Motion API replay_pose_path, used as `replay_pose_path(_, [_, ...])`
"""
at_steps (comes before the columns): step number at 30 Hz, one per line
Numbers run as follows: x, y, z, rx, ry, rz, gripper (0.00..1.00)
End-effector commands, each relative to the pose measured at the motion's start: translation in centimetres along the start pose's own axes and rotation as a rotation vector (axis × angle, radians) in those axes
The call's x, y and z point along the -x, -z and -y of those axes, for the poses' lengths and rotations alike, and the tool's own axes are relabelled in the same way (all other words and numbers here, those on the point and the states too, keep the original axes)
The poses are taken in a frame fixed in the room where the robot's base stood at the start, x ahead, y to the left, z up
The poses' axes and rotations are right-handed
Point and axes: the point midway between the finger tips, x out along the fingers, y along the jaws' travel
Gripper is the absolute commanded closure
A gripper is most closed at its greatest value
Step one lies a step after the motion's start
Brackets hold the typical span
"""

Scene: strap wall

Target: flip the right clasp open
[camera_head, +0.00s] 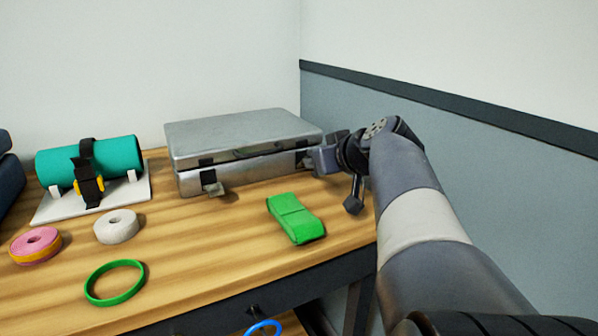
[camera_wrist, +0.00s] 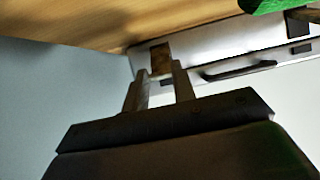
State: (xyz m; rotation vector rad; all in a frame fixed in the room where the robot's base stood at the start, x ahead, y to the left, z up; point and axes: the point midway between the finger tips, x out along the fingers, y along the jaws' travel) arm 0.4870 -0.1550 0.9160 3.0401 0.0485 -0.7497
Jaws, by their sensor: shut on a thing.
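A silver metal case (camera_head: 240,133) lies closed on the wooden table, with a dark handle on its front; the case also shows upside down in the wrist view (camera_wrist: 225,55). The left clasp (camera_head: 212,184) sticks out and down from the front, below a black plate. The right clasp (camera_wrist: 160,58) shows as a brownish plate at the fingertips in the wrist view. In the head view it is mostly hidden by my gripper (camera_head: 312,161). My gripper (camera_wrist: 160,76) is at the case's front right corner, its two fingers shut on the right clasp.
A green folded strap (camera_head: 295,218) lies in front of the case. A white roll (camera_head: 116,226), a pink roll (camera_head: 35,244), a green ring (camera_head: 114,282) and a strapped teal cylinder (camera_head: 115,157) are to the left. The wall (camera_head: 470,160) stands close on the right.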

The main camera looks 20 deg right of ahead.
Motion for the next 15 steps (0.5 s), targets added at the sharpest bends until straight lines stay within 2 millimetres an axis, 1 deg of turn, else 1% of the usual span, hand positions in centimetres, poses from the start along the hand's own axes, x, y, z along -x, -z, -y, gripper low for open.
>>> replay_pose_path(1, [-0.4,-1.2,0.0,0.000,0.004,0.014,1.00])
replay_pose_path(15, [-0.7,-3.0,0.0,-0.003,0.006,0.021,1.00])
